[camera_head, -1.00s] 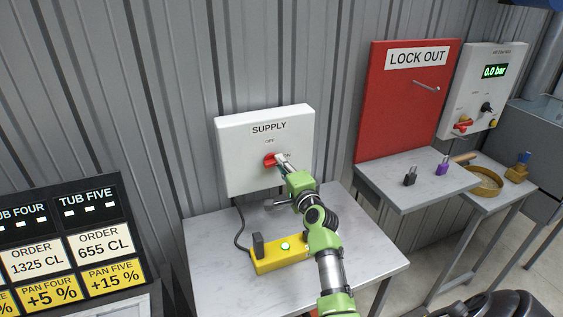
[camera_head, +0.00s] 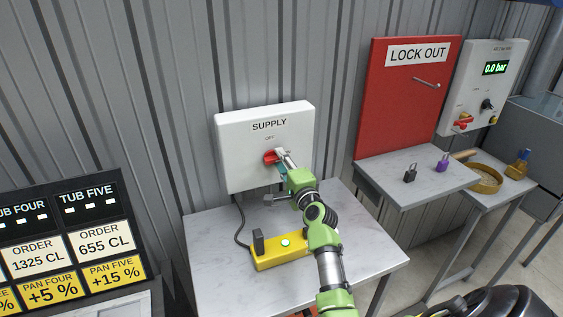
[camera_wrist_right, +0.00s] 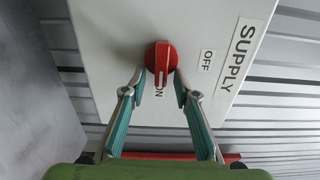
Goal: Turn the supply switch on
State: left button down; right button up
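The supply switch is a red knob (camera_head: 270,157) on the front of a white SUPPLY box (camera_head: 240,145) on the wall. In the right wrist view the knob (camera_wrist_right: 160,56) has its bar upright in the picture, its white line toward the ON label and away from the OFF label (camera_wrist_right: 207,60). My right gripper (camera_head: 280,155) is at the knob from the right. In the wrist view its two fingertips (camera_wrist_right: 160,74) stand apart, one on each side of the knob. Whether they touch it is unclear. My left gripper is out of view.
Below the box is a grey table (camera_head: 215,270) with a yellow button unit (camera_head: 275,255). To the right are a red LOCK OUT board (camera_head: 400,110), a shelf (camera_head: 390,185) with padlocks, and a gauge panel (camera_head: 510,85) reading 0.0 bar. An order board (camera_head: 70,240) stands at left.

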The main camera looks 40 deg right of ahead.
jog(key=v, duration=1.2)
jog(key=shift+s+a, duration=0.1)
dwell(0.4)
